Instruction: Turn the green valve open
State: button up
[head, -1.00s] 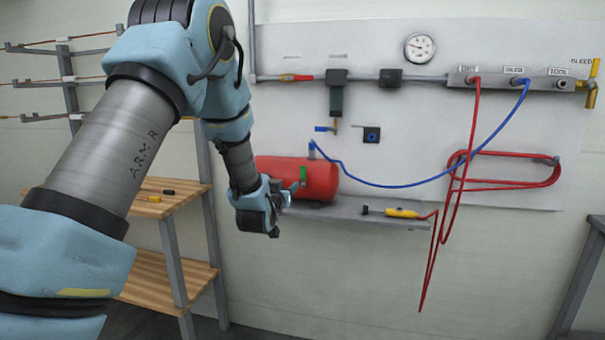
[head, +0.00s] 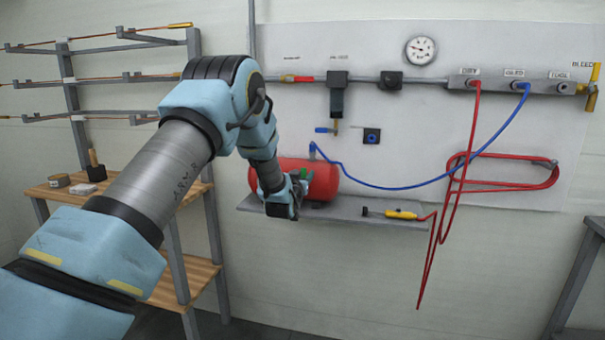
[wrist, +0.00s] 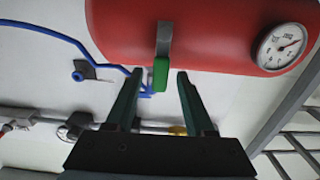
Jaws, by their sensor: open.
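The green valve handle (wrist: 161,74) shows in the wrist view, hanging from a grey-green stem on the red tank (wrist: 200,30). The red tank (head: 322,180) also shows in the head view, on a grey shelf. My gripper (wrist: 158,78) is open and empty, with one dark finger to each side of the green handle in the wrist view. The handle lies near the fingertips; I cannot tell its depth from them.
The grey shelf (head: 375,220) carries a yellow tool (head: 402,214) to the right. A blue hose (head: 410,185) runs from the tank's top to the wall manifold (head: 505,84). A red hose (head: 470,130) hangs at right. A wooden workbench (head: 70,190) stands at left.

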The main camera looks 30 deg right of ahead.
grip_shut()
dwell(0.5)
dwell(1.0)
